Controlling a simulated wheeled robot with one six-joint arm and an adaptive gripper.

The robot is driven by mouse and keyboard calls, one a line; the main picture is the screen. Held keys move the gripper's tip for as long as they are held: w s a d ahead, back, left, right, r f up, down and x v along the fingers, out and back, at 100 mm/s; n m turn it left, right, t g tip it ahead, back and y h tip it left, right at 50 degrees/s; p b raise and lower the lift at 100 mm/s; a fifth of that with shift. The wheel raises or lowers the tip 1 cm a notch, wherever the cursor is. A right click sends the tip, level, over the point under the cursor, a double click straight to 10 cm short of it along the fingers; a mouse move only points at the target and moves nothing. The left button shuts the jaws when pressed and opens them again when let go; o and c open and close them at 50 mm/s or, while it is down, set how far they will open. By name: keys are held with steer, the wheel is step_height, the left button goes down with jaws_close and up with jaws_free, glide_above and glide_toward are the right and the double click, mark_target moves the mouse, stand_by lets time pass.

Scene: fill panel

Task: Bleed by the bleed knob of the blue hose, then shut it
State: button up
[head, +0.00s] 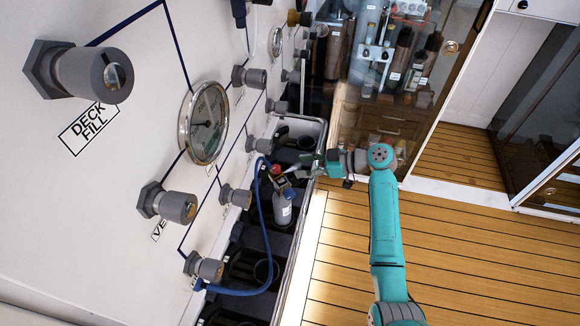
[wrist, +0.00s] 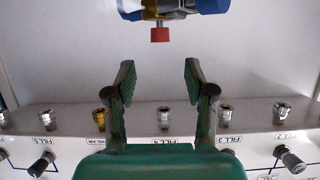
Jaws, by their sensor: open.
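The blue hose (head: 264,225) loops from a fitting low on the white panel up to near a small red part above a grey bottle (head: 283,208). In the wrist view the red bleed knob (wrist: 160,34) hangs under a metal fitting (wrist: 158,8) with blue parts at both sides. My gripper (wrist: 160,80) is open and empty, its two green fingers apart. The knob shows above and between the fingertips in the picture, with a visible gap. In the head view my gripper (head: 308,167) is small, right of the red part; its fingers are hard to make out there.
The white panel (head: 100,200) carries several grey knobs, a round gauge (head: 204,122) and labels. A dark trough (head: 250,270) with round holders runs along its foot. Metal fittings (wrist: 164,113) line a ledge in the wrist view. The wooden floor (head: 450,260) is clear.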

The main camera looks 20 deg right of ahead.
steer(key=v, duration=0.3)
steer(key=shift+s+d, duration=0.1)
stand_by(1.1)
